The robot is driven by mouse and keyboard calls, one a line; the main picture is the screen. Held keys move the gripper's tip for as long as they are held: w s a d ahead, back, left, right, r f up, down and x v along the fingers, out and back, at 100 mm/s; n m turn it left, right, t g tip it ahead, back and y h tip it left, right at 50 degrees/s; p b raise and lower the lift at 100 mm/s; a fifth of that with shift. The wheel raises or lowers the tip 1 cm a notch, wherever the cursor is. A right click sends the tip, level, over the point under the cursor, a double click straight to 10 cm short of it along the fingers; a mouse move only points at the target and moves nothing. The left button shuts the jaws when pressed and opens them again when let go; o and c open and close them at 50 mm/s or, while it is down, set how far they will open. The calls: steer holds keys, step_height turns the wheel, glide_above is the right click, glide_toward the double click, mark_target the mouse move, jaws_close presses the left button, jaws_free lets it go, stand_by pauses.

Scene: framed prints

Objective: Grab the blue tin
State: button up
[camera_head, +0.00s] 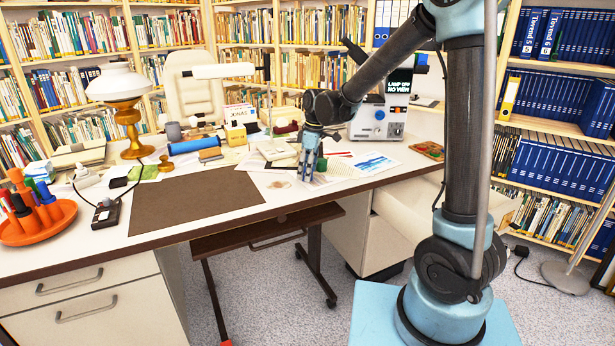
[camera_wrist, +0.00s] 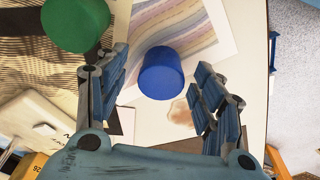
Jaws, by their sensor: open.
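A short blue tin (camera_wrist: 161,73) stands on the white desk in the wrist view, beside a striped print. My gripper (camera_wrist: 161,64) has its two fingers spread, one on each side of the tin in that view. I see no finger touching it. In the head view my gripper (camera_head: 309,177) points down over the desk among the papers. The tin is not clearly distinguishable from the blue fingers there.
A green cylinder (camera_wrist: 76,22) is near the left finger in the wrist view. The desk (camera_head: 130,225) also holds a brown mat (camera_head: 195,203), a blue roll (camera_head: 193,146), a brass lamp (camera_head: 127,125), an orange pen holder (camera_head: 38,222) and a grey machine (camera_head: 378,118).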

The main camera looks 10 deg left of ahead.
steer(key=shift+f, duration=0.2)
steer(key=c, duration=1.2)
steer(key=shift+o, duration=0.2)
